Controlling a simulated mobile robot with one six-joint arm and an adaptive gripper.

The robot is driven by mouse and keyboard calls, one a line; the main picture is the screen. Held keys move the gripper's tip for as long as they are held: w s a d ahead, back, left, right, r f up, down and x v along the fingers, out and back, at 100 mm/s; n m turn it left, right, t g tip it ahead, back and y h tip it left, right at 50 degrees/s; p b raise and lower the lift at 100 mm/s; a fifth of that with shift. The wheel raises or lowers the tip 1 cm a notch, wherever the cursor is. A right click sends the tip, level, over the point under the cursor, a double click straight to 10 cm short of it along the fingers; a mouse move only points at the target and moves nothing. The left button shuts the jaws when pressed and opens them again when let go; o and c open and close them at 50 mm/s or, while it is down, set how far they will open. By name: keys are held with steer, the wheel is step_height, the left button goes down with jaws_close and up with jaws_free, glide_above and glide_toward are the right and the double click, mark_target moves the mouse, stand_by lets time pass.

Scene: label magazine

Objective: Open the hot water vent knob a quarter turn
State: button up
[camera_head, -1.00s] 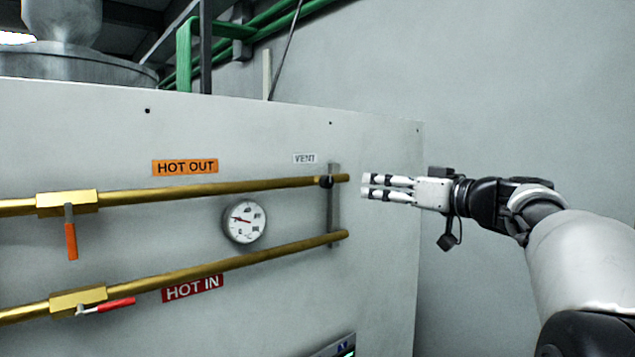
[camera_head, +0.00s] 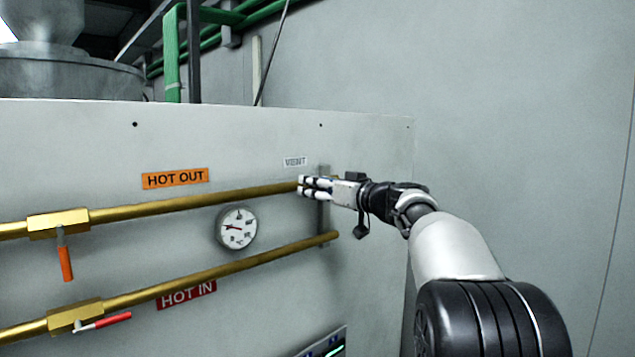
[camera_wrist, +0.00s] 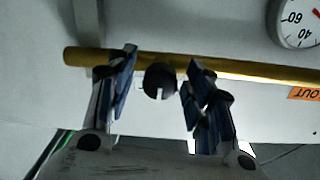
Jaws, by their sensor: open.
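In the head view my gripper (camera_head: 303,186) covers the knob, at the right end of the upper pipe just below the VENT label (camera_head: 295,162). My gripper is open and holds nothing. How deep the knob sits between the fingers I cannot tell.
A round gauge (camera_head: 237,228) sits left of my gripper, between the upper pipe (camera_head: 200,203) and lower pipe (camera_head: 215,270). A grey bracket (camera_head: 324,222) joins the pipe ends. An orange-handled valve (camera_head: 65,262) and a red-handled valve (camera_head: 108,321) are far left.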

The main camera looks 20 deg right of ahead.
steer(key=shift+c, duration=0.5)
steer(key=c, duration=1)
steer(key=shift+m, duration=0.4)
steer(key=m+b, duration=0.1)
steer(key=m, duration=0.5)
steer(key=shift+m, duration=0.3)
steer(key=m+p, duration=0.1)
steer(key=m, duration=0.3)
steer(key=shift+m+p, duration=0.45)
steer(key=shift+m, duration=1.55)
